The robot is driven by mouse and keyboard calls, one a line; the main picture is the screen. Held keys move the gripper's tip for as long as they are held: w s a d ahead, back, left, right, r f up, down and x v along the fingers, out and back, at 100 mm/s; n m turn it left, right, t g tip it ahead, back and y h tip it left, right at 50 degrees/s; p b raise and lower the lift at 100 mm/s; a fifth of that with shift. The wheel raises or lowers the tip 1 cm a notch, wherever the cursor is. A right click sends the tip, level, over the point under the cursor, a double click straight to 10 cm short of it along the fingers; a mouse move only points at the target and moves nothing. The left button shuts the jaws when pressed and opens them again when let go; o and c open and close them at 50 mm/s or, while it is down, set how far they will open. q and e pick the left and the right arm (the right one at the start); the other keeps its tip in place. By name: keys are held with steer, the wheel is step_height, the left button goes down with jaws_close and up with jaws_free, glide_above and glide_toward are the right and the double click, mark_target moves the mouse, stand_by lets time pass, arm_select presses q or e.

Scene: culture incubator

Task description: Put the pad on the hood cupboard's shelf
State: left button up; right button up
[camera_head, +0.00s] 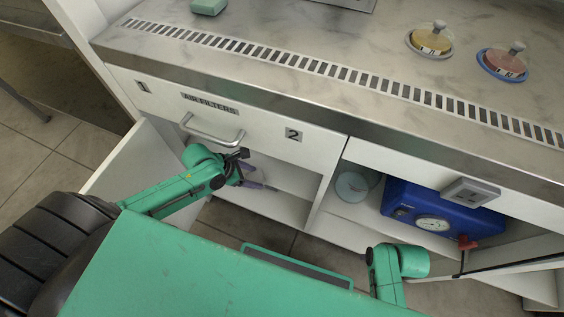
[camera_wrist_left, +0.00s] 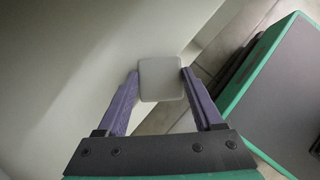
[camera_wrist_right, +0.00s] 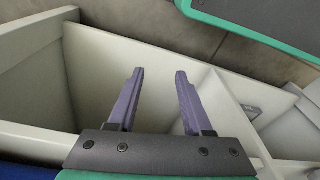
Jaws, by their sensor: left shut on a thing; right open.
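My left gripper (camera_head: 252,176) is at the open left bay of the hood cupboard (camera_head: 310,172), below the drawer handle. In the left wrist view its purple fingers (camera_wrist_left: 158,95) are shut on a pale grey rounded pad (camera_wrist_left: 162,78). The pad cannot be made out in the head view. The cupboard's shelf (camera_head: 290,178) shows beside and behind the gripper. My right gripper (camera_wrist_right: 154,98) is open and empty in the right wrist view, with white panels of the cupboard beyond it. It is hidden in the head view.
An open white door (camera_head: 135,165) stands left of the left bay. The right bay holds a blue box with a gauge (camera_head: 440,215) and a pale round item (camera_head: 352,185).

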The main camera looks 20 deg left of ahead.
mark_target(289, 169)
arm_select(q)
steer(key=w+d+b, duration=0.1)
steer(key=w+d, duration=0.2)
steer(key=w+d+b, duration=0.1)
steer(key=w+d, duration=0.2)
steer(key=d, duration=0.1)
steer(key=shift+w+f+b, duration=0.1)
steer(key=shift+b, duration=0.3)
steer(key=shift+w+d+f+b, duration=0.3)
steer(key=shift+w+d+b, duration=0.1)
steer(key=shift+d+b, duration=0.05)
steer(key=shift+r, duration=0.15)
arm_select(e)
step_height(289, 169, up, 10)
steer(key=a, duration=0.1)
steer(key=shift+s+r, duration=0.2)
arm_select(q)
steer(key=o, duration=1.4)
steer(key=shift+o, duration=0.2)
arm_select(e)
steer(key=shift+f, duration=0.1)
